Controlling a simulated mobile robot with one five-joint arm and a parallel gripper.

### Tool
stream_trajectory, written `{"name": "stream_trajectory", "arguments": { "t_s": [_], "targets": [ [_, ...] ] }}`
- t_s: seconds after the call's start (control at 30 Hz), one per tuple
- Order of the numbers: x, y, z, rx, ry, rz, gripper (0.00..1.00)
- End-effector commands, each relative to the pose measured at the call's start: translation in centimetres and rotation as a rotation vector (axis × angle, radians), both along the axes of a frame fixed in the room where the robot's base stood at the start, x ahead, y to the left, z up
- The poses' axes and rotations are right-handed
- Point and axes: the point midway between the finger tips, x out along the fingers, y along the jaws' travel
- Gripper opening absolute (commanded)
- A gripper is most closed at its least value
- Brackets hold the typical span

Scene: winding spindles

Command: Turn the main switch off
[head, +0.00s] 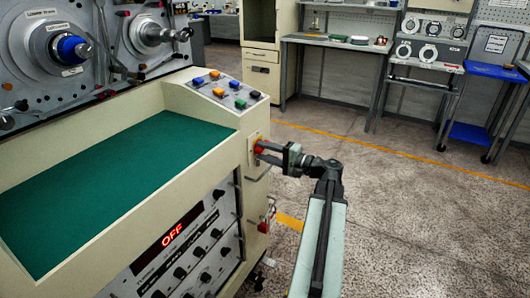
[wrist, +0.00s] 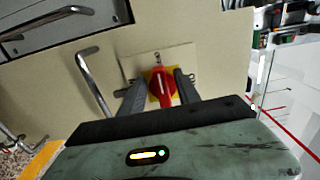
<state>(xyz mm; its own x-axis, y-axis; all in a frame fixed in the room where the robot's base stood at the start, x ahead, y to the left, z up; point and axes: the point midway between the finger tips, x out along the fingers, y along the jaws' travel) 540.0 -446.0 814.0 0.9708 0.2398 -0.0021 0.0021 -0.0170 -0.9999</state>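The main switch is a red rotary knob (head: 259,146) on a yellow plate, on the end face of the cream machine cabinet. In the wrist view the red knob (wrist: 161,87) stands between my fingers, its handle pointing roughly toward me. My gripper (head: 268,153) reaches the panel from the right. In the wrist view my gripper (wrist: 160,88) has its two dark fingers apart, one on each side of the knob. Yellow shows between the knob and the left finger; contact on the right side is unclear. A display (head: 172,235) on the cabinet front reads OFF in red.
A metal handle (wrist: 93,80) sticks out left of the switch. Coloured push buttons (head: 227,91) sit on the sloped panel above. A red padlock-like item (head: 266,222) hangs lower on the cabinet. The floor (head: 400,220) to the right is clear; a workbench stands behind.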

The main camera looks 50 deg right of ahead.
Motion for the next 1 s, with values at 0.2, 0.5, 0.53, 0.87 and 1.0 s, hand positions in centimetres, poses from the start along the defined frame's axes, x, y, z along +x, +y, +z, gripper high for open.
{"name": "stream_trajectory", "arguments": {
  "t_s": [0.2, 0.5, 0.53, 0.87, 1.0],
  "targets": [
    [0.1, 0.0, 0.0, 0.001, -0.001, 0.001, 0.38],
    [-3.9, -1.0, 0.0, 0.001, -0.001, -0.003, 0.38],
    [-4.5, -1.2, 0.0, 0.001, -0.001, -0.003, 0.38],
    [-7.6, -1.9, 0.0, 0.001, -0.001, 0.001, 0.38],
    [-7.5, -1.9, 0.0, 0.001, -0.001, 0.002, 0.38]
  ]
}}
